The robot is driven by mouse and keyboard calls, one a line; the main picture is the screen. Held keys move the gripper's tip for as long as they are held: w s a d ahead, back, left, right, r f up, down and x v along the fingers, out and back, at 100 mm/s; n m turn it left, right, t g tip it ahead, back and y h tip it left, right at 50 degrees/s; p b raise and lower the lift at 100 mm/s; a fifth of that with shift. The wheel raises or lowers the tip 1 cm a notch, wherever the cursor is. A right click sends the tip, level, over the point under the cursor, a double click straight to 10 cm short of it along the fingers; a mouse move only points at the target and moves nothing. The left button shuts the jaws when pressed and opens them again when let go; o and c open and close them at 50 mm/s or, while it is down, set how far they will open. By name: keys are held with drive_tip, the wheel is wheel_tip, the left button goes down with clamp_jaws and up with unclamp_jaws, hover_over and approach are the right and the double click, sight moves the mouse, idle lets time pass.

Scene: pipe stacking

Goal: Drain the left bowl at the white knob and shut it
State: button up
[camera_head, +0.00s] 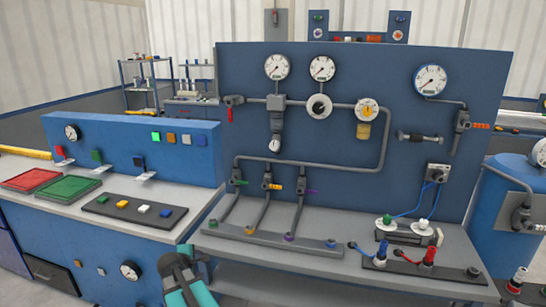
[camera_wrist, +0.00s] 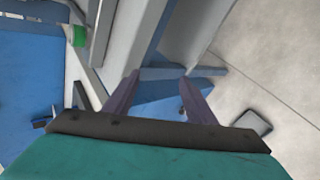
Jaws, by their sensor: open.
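On the blue upright panel (camera_head: 330,190) in the head view, a grey unit with a hanging grey bowl (camera_head: 276,122) sits below the left gauge. A small white piece (camera_head: 276,146) shows at its lower end; I cannot tell whether it is the drain knob or whether it is open. A second bowl, yellowish (camera_head: 363,131), hangs farther right. My gripper (camera_wrist: 160,78) is open and empty in the wrist view, its two dark fingers apart. My teal and dark arm end shows low in the head view, well below and left of the bowls.
A pipe rack with green, yellow and purple valves (camera_head: 268,182) stands below the bowls. The bench (camera_head: 345,258) carries a rail of fittings. A left console (camera_head: 130,150) holds red and green trays. The wrist view shows pale floor (camera_wrist: 285,60) at right.

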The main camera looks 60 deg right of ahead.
drive_tip(key=d+r+n+h+p, duration=0.1)
drive_tip(key=d+r+h+p, duration=0.1)
drive_tip(key=d+r, duration=0.55)
drive_tip(key=n+t+h, duration=0.1)
drive_tip(key=n+h, duration=0.6)
drive_tip(key=n, duration=0.3)
approach(275, 146)
drive_tip(key=v, duration=0.4)
drive_tip(key=shift+s+a+b, duration=0.1)
drive_tip(key=shift+a+b, duration=0.15)
drive_tip(key=shift+b, duration=0.05)
drive_tip(key=shift+d, duration=0.15)
drive_tip(key=shift+p+x, duration=1.35)
drive_tip(key=shift+x, duration=5.45)
